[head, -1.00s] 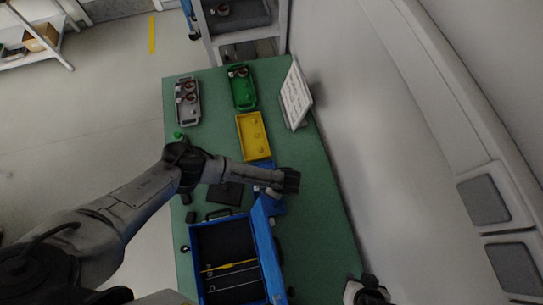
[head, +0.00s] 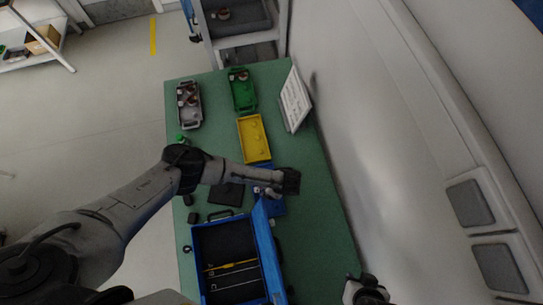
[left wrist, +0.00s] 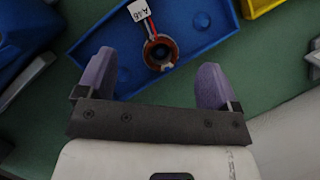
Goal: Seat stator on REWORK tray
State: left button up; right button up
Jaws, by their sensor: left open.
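A copper-ringed stator (left wrist: 160,51) with a white tag reading something like "A46" and red and blue leads sits in the blue tray (left wrist: 190,45), seen in the left wrist view. My left gripper (left wrist: 156,62) is open, its two purple fingers on either side of the stator with gaps to both. In the head view my left gripper (head: 289,181) is over the blue tray (head: 277,206) and hides most of it. The yellow tray (head: 254,139) behind it holds no stator that I can see. My right gripper (head: 368,290) is at the bottom edge, its fingers unclear.
A green tray (head: 242,92) and a grey tray (head: 188,106), each holding parts, stand at the far end of the green table (head: 213,136). A white sign (head: 293,100) stands at the right. An open blue toolbox (head: 225,240) stands near the front. The right side of the table is clear.

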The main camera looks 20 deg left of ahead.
pick_arm(q)
jog(key=shift+o, duration=0.8)
jog(key=v, duration=1.3)
jog(key=shift+r, duration=0.4)
jog(key=shift+d, duration=0.1)
